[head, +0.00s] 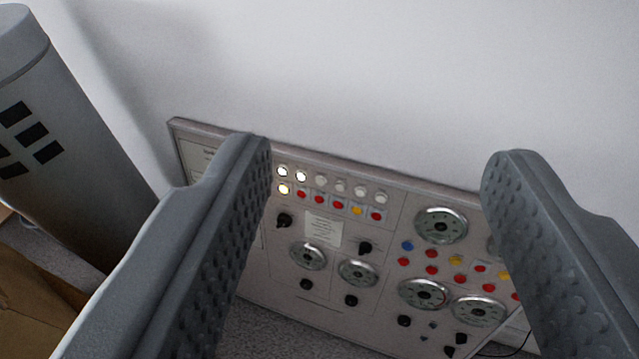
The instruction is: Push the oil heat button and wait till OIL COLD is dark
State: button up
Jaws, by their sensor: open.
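A grey control panel (333,236) leans against the white wall, tilted in the picture, and carries lamps, coloured buttons, knobs and dials. At its upper left, two white lamps (292,174) glow and a warm lamp (284,189) below them is lit. Other lamps (350,188) in the top row look dark. Their labels are too small to read, so I cannot tell which is OIL COLD or which button is oil heat. My gripper (382,160) is open and empty, its fingers in front of the panel and hiding its left part and right edge.
A grey cylinder (75,140) with dark square openings stands at the left. A brown cardboard box (35,290) lies at the lower left. Grey carpet (265,335) shows below the panel, with a dark cable (505,350) at the lower right.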

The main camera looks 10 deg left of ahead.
grip_shut()
dwell(1.5)
